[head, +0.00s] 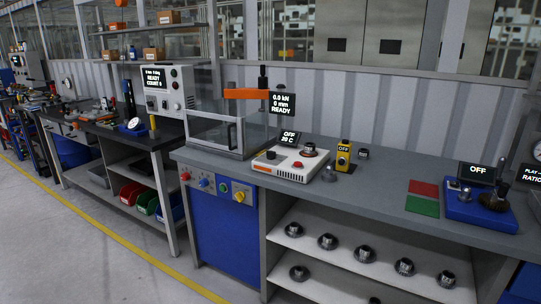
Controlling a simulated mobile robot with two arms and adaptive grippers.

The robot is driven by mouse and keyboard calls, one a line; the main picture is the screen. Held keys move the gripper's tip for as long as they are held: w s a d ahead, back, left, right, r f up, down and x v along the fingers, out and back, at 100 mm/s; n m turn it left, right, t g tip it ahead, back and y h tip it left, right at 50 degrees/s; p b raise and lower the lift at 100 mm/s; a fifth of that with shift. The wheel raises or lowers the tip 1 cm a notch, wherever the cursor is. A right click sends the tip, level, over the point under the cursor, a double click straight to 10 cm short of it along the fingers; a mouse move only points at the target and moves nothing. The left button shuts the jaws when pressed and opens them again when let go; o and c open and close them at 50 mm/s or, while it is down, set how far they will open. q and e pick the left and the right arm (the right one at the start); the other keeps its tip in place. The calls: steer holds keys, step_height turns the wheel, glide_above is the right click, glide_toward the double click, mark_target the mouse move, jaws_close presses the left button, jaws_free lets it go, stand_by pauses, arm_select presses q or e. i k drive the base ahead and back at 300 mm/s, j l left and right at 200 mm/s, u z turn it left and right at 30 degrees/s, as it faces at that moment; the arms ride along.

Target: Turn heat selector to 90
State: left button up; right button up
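A white heater unit (289,162) stands on the grey bench near the middle of the head view. No scale marks or pointer direction can be read at this size. A dark disc lies on its top at the left. Neither of my grippers is in view.
A clear-walled press (225,133) with an orange arm (246,94) stands left of the heater. Right of it are a yellow OFF box (343,156), red and green mats (422,207), and a blue unit (480,207). Bench between yellow box and mats is mostly clear.

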mark_target(270, 154)
steer(key=i+l+u, duration=0.1)
steer(key=u, duration=0.75)
steer(key=i+l+u, duration=0.3)
steer(key=l, duration=0.15)
steer(key=l+u, duration=0.3)
steer(key=l, duration=0.15)
steer(key=i+l+u, duration=0.1)
steer(key=l+u, duration=0.25)
steer(key=l, duration=0.15)
